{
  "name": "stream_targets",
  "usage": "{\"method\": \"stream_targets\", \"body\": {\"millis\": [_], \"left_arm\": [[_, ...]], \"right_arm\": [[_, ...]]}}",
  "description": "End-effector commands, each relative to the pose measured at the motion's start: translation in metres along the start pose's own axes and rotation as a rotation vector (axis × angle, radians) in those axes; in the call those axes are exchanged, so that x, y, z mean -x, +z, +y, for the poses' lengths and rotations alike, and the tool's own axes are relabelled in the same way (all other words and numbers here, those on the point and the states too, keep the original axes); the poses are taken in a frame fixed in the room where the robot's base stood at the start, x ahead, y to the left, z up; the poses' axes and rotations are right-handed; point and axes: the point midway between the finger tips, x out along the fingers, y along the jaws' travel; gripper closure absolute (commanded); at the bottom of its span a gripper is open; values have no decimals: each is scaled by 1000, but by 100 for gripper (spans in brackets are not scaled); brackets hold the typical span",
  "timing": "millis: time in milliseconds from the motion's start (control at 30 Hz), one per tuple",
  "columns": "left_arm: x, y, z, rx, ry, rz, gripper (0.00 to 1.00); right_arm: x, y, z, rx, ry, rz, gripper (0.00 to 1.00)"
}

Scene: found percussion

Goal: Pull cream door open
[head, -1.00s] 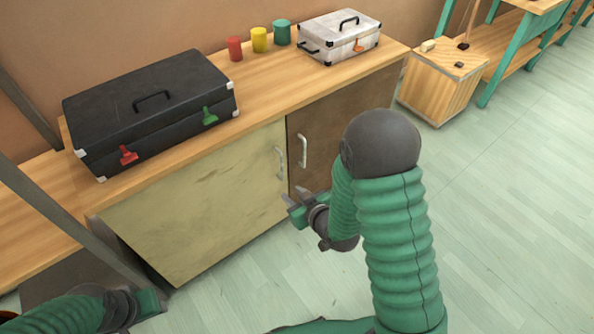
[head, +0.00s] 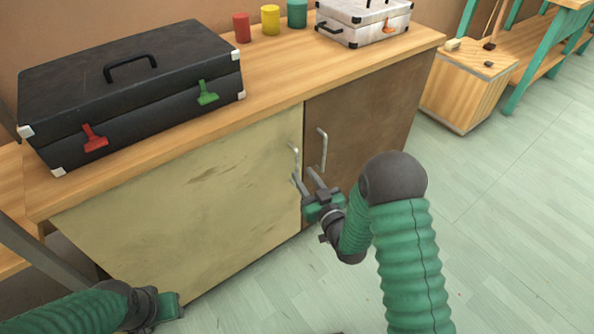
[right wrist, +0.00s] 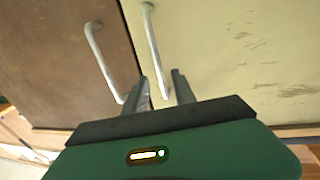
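The cream door (head: 180,205) of the wooden cabinet looks shut, its right edge lined up beside the brown door. Its pale bar handle (head: 294,160) is upright near that edge; it also shows in the right wrist view (right wrist: 153,35). My right gripper (head: 304,176) is open, just below and in front of the cream handle. In the right wrist view its fingertips (right wrist: 161,74) lie on either side of the handle's near end; I cannot tell whether they touch it. My left gripper (head: 168,306) is low at the left, fingers unclear.
The brown door (head: 370,120) has its own handle (head: 322,150) close to the right gripper. On the top stand a black case (head: 130,90), red (head: 242,28), yellow (head: 270,20) and green (head: 297,14) cups and a white case (head: 365,20).

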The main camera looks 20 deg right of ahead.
Motion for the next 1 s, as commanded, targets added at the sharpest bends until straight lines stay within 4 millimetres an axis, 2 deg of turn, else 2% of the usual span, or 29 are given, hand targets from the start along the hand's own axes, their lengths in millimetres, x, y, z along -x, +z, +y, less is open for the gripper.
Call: {"method": "stream_targets", "body": {"millis": [33,100,300,600,833,1000], "left_arm": [[-11,3,0,0,0,0,64],[-16,4,0,0,0,0,64],[-25,6,0,0,0,0,64],[-24,6,0,0,0,0,64],[-24,6,0,0,0,0,64],[-24,6,0,0,0,0,64]], "right_arm": [[-13,4,0,2,-1,6,68],[-28,4,0,1,0,4,68],[-54,1,0,1,0,1,68],[-57,0,0,0,0,0,69],[-56,0,0,0,0,0,100],[-56,0,0,0,0,0,100]]}}
